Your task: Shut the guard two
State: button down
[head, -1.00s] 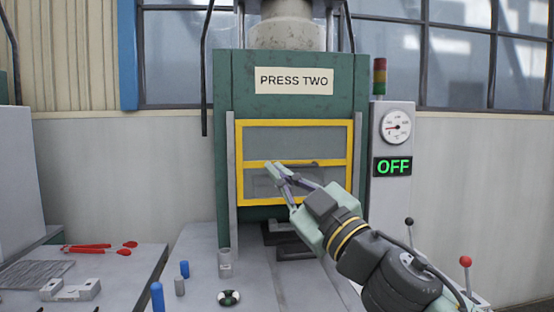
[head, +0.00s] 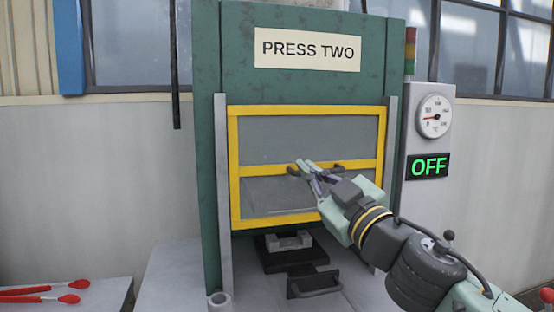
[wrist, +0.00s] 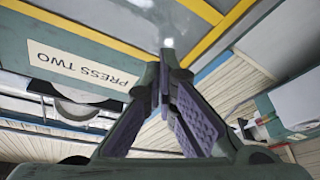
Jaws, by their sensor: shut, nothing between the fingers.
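The guard (head: 290,137) of Press Two is a grey see-through panel in a yellow frame with a middle bar and a dark handle (head: 338,167). It hangs between upright rails, with a gap below its lower edge. My gripper (head: 304,168) is shut and empty, its tips in front of the middle bar at the handle and hiding part of it. I cannot tell whether they touch. In the wrist view the shut fingers (wrist: 167,62) point toward the yellow frame (wrist: 208,43); the handle is not clear there.
A die block (head: 290,241) on a dark base and a drawer-like piece with a handle (head: 318,288) sit below the guard. The gauge box (head: 431,120) with a lit OFF sign stands at right. Red-handled tools (head: 45,292) lie on the left bench.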

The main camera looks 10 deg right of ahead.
jog(key=p+x, duration=0.1)
jog(key=x, duration=0.4)
jog(key=p+x, duration=0.2)
jog(key=x, duration=0.4)
jog(key=shift+s+r+p, duration=0.1)
jog(key=shift+r+p, duration=0.15)
jog(key=shift+p, duration=0.05)
jog(key=shift+s+d+f+p, duration=0.1)
jog(key=shift+d+f, duration=0.25)
jog(key=shift+f, duration=0.3)
jog(key=shift+d+f+p, duration=0.1)
jog(key=shift+d+f, duration=0.3)
jog(key=shift+f, duration=0.25)
jog(key=shift+d+f+p, duration=0.1)
jog(key=shift+d+f, duration=0.25)
jog(key=shift+f, duration=0.3)
jog(key=shift+f, duration=0.1)
jog(key=b, duration=1.1)
send_near(280, 221)
jog(key=x, duration=0.4)
jog(key=shift+f, duration=0.1)
jog(key=shift+p, duration=0.35)
